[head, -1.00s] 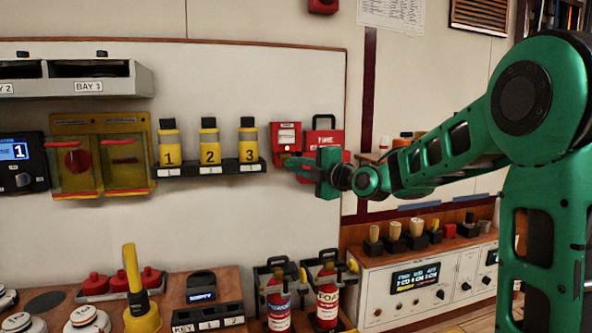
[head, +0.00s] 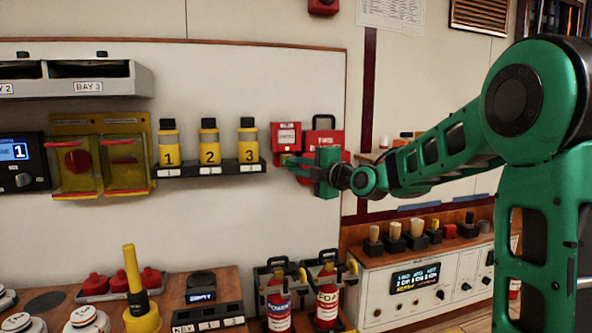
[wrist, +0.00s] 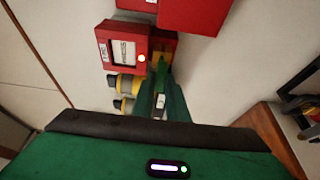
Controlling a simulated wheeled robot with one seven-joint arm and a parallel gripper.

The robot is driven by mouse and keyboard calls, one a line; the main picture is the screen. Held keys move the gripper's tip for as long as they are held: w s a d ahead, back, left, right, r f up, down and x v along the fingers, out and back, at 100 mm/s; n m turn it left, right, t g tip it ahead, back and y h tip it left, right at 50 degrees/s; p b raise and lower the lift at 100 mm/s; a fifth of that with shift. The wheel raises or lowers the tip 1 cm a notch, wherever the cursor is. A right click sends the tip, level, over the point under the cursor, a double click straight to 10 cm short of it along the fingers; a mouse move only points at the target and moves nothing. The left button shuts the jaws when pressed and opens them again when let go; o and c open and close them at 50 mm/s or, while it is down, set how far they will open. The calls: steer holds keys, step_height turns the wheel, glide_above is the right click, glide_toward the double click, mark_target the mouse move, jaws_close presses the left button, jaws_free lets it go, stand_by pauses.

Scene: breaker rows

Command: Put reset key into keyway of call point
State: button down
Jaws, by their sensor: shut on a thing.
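The call point (head: 286,135) is a red wall box with a pale front panel, right of the numbered yellow cylinders. In the wrist view the call point (wrist: 124,46) shows a white panel and a small bright light at its lower corner. My gripper (head: 296,164) is at the lower part of the call point, its fingers pointing left. In the wrist view my gripper (wrist: 160,68) is shut, with its fingertips close beside the box's lower corner. A small pale piece shows between the fingers, likely the reset key (wrist: 160,101). The keyway is hidden, and I cannot tell whether the key touches it.
A red case with a black handle (head: 325,125) is on the wall just right of the call point. Yellow cylinders on a black shelf (head: 210,169) stand left of it. Extinguishers (head: 327,305) and a wooden counter are below.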

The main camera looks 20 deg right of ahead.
steer(key=shift+w, duration=1)
steer(key=c, duration=1.7)
jaws_free()
steer(key=shift+o, duration=0.2)
steer(key=shift+s, duration=0.1)
steer(key=v, duration=1)
steer(key=shift+s+d, duration=0.15)
steer(key=shift+s, duration=0.05)
steer(key=shift+f, duration=0.2)
